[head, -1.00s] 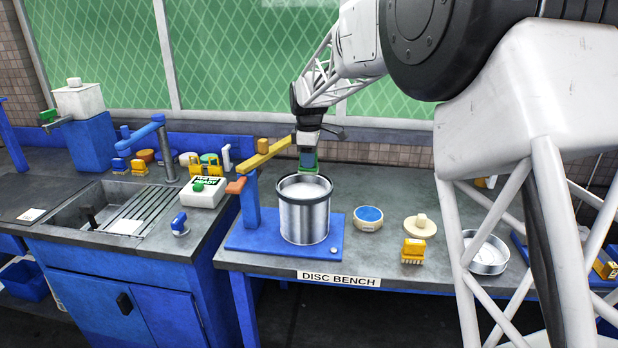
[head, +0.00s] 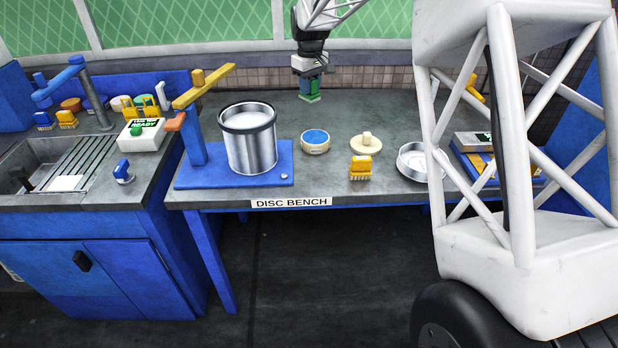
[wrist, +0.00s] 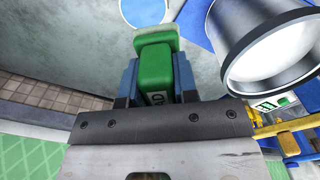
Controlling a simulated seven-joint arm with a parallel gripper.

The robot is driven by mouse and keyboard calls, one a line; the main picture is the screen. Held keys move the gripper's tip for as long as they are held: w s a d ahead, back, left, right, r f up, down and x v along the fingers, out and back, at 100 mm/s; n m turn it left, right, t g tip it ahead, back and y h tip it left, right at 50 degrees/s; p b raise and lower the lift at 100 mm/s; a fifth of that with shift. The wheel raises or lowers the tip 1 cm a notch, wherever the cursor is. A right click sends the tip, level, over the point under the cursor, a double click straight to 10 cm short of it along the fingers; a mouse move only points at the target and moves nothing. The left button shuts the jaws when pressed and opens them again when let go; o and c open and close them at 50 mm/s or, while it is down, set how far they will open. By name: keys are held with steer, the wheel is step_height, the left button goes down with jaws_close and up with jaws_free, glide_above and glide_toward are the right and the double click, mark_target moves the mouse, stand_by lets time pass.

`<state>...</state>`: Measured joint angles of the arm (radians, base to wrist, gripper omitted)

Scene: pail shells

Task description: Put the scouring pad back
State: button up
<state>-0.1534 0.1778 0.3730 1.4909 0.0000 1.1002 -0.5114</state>
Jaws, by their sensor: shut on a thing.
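The scouring pad (head: 309,97) is a green block with a paler green face. I cannot tell whether the pad touches the bench top. The open pail stands on a blue base plate (head: 205,180) and shows at the upper right in the wrist view.
A yellow-armed blue post (head: 193,140) stands left of the pail. The sink (head: 25,165) is farther left.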

steer(key=s+d+f+m, duration=0.3)
steer(key=d+f+m, duration=0.1)
steer(key=d, duration=0.5)
steer(key=s+a+f+n, duration=0.2)
steer(key=s+f+n, duration=0.1)
steer(key=s, duration=0.5)
steer(key=s+a+f+n, duration=0.2)
steer(key=s+f+n, duration=0.2)
steer(key=s, duration=0.5)
steer(key=s+a+f+n, duration=0.2)
steer(key=s+f+n, duration=0.2)
steer(key=s+n, duration=0.3)
steer(key=shift+s+a, duration=0.4)
steer(key=shift+s, duration=0.55)
steer(key=w+a, duration=0.1)
steer(key=w, duration=0.4)
steer(key=w+a+f, duration=0.1)
steer(key=w, duration=0.4)
steer(key=w+a, duration=0.1)
steer(key=w, duration=0.4)
steer(key=shift+w+f, duration=0.3)
steer(key=shift+w, duration=0.1)
steer(key=shift+f, duration=1.75)
steer(key=shift+f, duration=0.15)
